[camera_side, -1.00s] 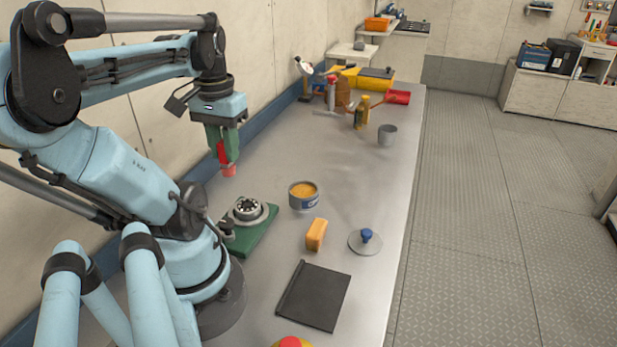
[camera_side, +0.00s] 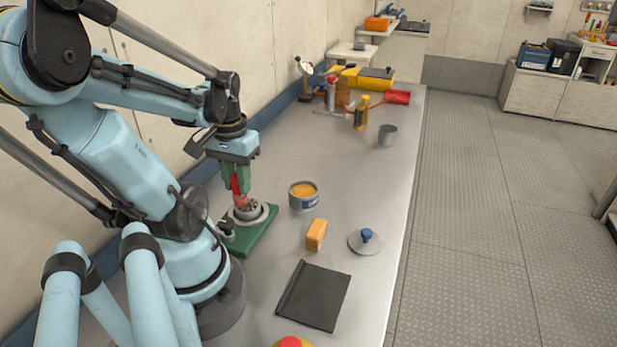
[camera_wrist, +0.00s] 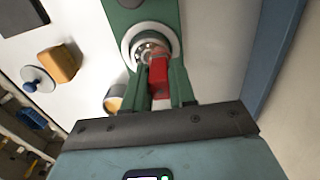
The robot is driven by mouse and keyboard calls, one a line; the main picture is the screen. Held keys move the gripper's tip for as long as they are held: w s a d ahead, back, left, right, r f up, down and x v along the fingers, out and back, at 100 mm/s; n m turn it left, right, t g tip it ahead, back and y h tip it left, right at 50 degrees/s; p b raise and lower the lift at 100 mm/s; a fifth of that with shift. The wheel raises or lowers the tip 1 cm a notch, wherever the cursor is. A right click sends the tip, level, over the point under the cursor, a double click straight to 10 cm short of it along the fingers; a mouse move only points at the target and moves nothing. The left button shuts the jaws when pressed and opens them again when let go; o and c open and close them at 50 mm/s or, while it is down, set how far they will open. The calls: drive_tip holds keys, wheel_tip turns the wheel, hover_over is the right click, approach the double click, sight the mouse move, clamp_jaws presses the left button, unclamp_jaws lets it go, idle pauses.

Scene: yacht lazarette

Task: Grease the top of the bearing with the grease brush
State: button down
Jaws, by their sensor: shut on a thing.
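My gripper (camera_side: 236,178) is shut on the red grease brush (camera_side: 236,184), which points downward. In the wrist view the brush (camera_wrist: 158,74) sits between the green fingers of my gripper (camera_wrist: 166,85). The brush tip is at the top of the bearing (camera_side: 249,210), a round metal ring in a holder on a green base (camera_side: 258,236). The bearing (camera_wrist: 143,42) also shows in the wrist view, partly covered by the brush. I cannot tell for certain whether the tip touches. The open grease tin (camera_side: 303,203) holds yellow-orange grease and stands right of the bearing.
An orange block (camera_side: 316,234), a round lid with a blue knob (camera_side: 366,241) and a dark flat pad (camera_side: 312,296) lie on the bench in front. A grey cup (camera_side: 387,135) and several tools stand farther back. The bench's right side is mostly clear.

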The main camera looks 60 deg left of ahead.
drive_tip(key=shift+w+d+f, duration=0.15)
drive_tip(key=shift+w+d, duration=1.4)
drive_tip(key=shift+s+a, duration=2.25)
drive_tip(key=shift+w, duration=0.35)
drive_tip(key=shift+w+d, duration=2.15)
drive_tip(key=shift+d, duration=0.05)
drive_tip(key=shift+s+a, duration=2.3)
drive_tip(key=shift+s, duration=0.05)
wheel_tip(320, 180, up, 8)
drive_tip(key=shift+d, duration=0.1)
